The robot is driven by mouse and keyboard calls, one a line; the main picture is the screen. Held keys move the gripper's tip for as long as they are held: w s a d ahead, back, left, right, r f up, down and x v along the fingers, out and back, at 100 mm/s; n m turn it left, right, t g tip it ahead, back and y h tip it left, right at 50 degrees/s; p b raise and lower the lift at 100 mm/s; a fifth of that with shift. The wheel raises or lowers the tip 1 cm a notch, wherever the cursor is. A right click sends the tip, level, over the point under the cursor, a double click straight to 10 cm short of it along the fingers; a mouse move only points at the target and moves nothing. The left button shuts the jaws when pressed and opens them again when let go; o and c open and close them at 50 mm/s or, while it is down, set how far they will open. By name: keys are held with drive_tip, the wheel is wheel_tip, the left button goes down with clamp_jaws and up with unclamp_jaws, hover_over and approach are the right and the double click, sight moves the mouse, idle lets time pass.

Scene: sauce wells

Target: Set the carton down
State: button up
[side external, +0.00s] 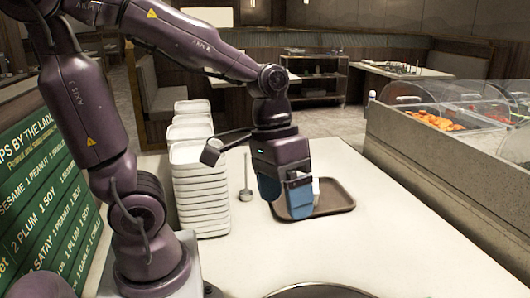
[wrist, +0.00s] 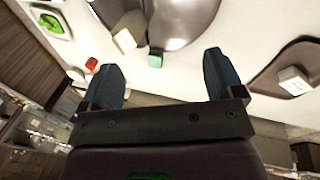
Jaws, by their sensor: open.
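A small white carton (wrist: 293,80) sits on the brown tray (wrist: 262,82) at the right of the wrist view. In the side view, a white piece (side external: 316,189), which looks like the same carton, shows just right of my gripper's fingers above the tray (side external: 338,205). The fingers hide part of it. My gripper (side external: 285,198) points down over the tray's left part. In the wrist view its two blue fingers (wrist: 163,78) are spread wide with nothing between them. The carton is outside them, to the right.
Stacked white dishes (side external: 201,190) stand left of my gripper, with a ladle (side external: 245,191) between. A dark round pan rim (side external: 320,291) shows at the front. Near the fingers are a white block (wrist: 124,40), teal block (wrist: 155,60) and red item (wrist: 91,63). Counter right of the tray is clear.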

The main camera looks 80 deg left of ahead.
wheel_tip(320, 180, up, 6)
drive_tip(key=s+a+m+t+y, duration=0.2)
drive_tip(key=t, duration=0.2)
drive_tip(key=shift+s+a+t+y, duration=0.15)
drive_tip(key=shift+a+t+y, duration=0.15)
drive_tip(key=shift+a+y, duration=0.1)
